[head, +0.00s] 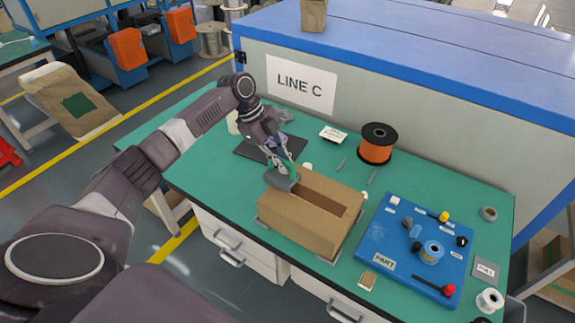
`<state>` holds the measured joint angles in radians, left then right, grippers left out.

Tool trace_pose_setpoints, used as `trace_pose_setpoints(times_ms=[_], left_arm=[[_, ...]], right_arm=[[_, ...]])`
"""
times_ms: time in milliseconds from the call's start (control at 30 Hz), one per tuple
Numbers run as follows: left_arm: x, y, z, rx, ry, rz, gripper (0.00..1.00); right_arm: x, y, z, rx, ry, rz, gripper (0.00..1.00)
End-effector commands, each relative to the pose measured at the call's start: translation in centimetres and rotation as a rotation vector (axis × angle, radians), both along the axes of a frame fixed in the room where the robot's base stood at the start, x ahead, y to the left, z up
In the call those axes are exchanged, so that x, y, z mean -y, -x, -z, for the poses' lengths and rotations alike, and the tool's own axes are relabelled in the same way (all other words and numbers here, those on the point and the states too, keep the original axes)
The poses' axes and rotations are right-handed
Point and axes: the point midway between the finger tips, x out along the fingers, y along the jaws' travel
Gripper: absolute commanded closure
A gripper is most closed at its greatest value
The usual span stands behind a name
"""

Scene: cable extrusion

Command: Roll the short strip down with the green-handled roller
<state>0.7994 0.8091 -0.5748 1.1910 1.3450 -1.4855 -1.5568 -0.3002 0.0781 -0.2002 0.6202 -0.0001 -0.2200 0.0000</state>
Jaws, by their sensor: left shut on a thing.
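A cardboard box (310,232) stands on the green table. A dark brown strip (322,202) runs along its top. My left gripper (279,157) is shut on the green handle of the roller (282,182). The roller's grey head is at the left end of the box top, by the strip's left end. I cannot tell whether it presses on the box or sits just above it. The strip's left end is partly hidden by the roller. My right gripper is not in view.
A blue board (385,225) with several small parts lies right of the box. An orange spool (377,145) stands behind it. A dark mat (252,151) lies behind the roller. A grey wall with a LINE C sign (301,86) closes the table's back.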

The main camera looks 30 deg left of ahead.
Motion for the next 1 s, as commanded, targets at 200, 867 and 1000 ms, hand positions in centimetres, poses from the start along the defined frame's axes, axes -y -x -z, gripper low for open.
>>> trace_pose_setpoints(times_ms=[200,867,1000], left_arm=[[0.0,0.0,-1.9,-0.002,-0.001,0.001,1.00],[0.0,0.0,-9.1,-0.001,0.000,0.000,1.00],[0.0,0.0,-9.0,-0.001,0.000,0.000,1.00]], right_arm=[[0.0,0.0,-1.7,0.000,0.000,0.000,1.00],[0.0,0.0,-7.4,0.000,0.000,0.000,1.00],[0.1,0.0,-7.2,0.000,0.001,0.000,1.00]])
